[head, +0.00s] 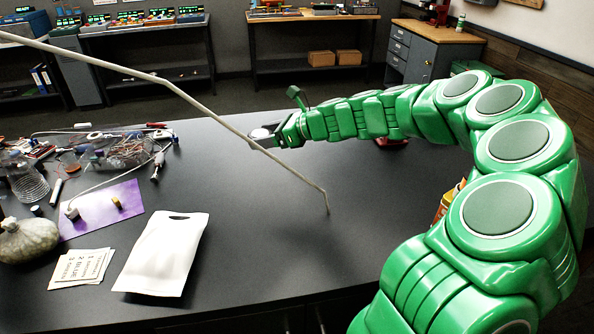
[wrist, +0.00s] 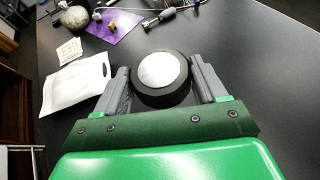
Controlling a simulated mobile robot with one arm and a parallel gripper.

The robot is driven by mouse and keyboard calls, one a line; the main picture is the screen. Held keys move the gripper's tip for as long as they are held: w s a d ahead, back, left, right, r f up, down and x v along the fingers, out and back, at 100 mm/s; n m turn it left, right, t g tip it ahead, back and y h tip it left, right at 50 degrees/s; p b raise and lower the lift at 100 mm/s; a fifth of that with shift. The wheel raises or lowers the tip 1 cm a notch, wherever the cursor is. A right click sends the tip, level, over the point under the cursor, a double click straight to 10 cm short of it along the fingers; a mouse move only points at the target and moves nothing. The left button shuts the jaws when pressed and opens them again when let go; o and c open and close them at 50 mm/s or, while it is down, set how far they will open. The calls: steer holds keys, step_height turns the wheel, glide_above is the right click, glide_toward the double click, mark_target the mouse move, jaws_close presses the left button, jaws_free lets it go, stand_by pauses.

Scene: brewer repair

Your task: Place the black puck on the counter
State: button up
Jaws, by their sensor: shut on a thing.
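My gripper (head: 264,138) is shut on the black puck, which has a silvery white top. In the wrist view the black puck (wrist: 161,78) sits between the two grey fingers of my gripper (wrist: 160,88). In the head view the puck (head: 260,133) shows small at the end of my green arm, partly hidden by the fingers. The dark counter (head: 290,240) spreads below it. I cannot tell whether the puck touches the counter or is held above it.
A white pouch (head: 172,255), paper cards (head: 80,268), a pumpkin (head: 27,241) and a purple mat (head: 103,208) lie at the left. Cables and tools (head: 110,150) clutter the far left. A long pale rod (head: 170,88) crosses the head view. The counter's middle is clear.

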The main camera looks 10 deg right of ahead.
steer(key=s+d+n+g, duration=0.1)
steer(key=s+d, duration=0.4)
steer(key=d, duration=0.6)
steer(key=s+d, duration=0.5)
steer(key=d, duration=0.6)
glide_above(347, 176)
steer(key=s, duration=0.2)
steer(key=shift+y, duration=0.3)
step_height(347, 176, down, 12)
steer(key=shift+w+a+f, duration=0.1)
steer(key=shift+w+a, duration=0.05)
steer(key=shift+w+f, duration=0.75)
steer(key=shift+f, duration=1.75)
steer(key=shift+f, duration=0.1)
steer(key=o, duration=1.2)
